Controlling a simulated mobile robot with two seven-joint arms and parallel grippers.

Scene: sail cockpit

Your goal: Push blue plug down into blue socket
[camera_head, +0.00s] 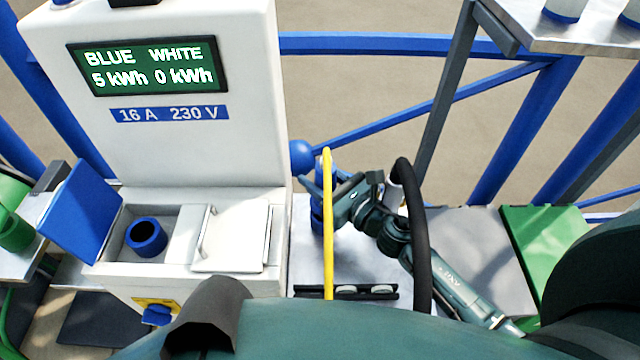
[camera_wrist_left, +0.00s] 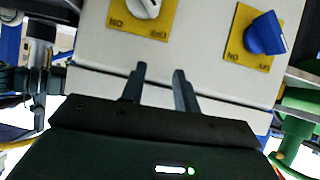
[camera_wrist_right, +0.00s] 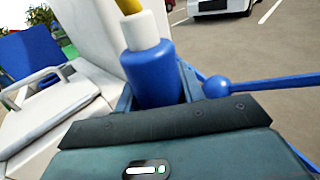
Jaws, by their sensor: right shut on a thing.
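The blue socket (camera_head: 146,237) sits in an open recess of the white power post, with its blue lid (camera_head: 78,215) swung up to the left. It is empty. My right gripper (camera_head: 322,205) is to the right of the post, shut on the blue plug (camera_wrist_right: 152,75). The plug has a white collar and a yellow cable (camera_head: 327,215); in the head view it is partly hidden behind the cable and fingers. My left gripper (camera_wrist_left: 158,75) is open and empty in front of the post's switch panel; the head view does not show it.
A closed white lid (camera_head: 232,237) lies beside the blue socket. The post's raised back with its display (camera_head: 147,65) stands behind. A blue ball-ended bar (camera_wrist_right: 216,87) is close to my right gripper. A blue knob (camera_wrist_left: 265,35) and a white knob (camera_wrist_left: 146,7) face my left gripper.

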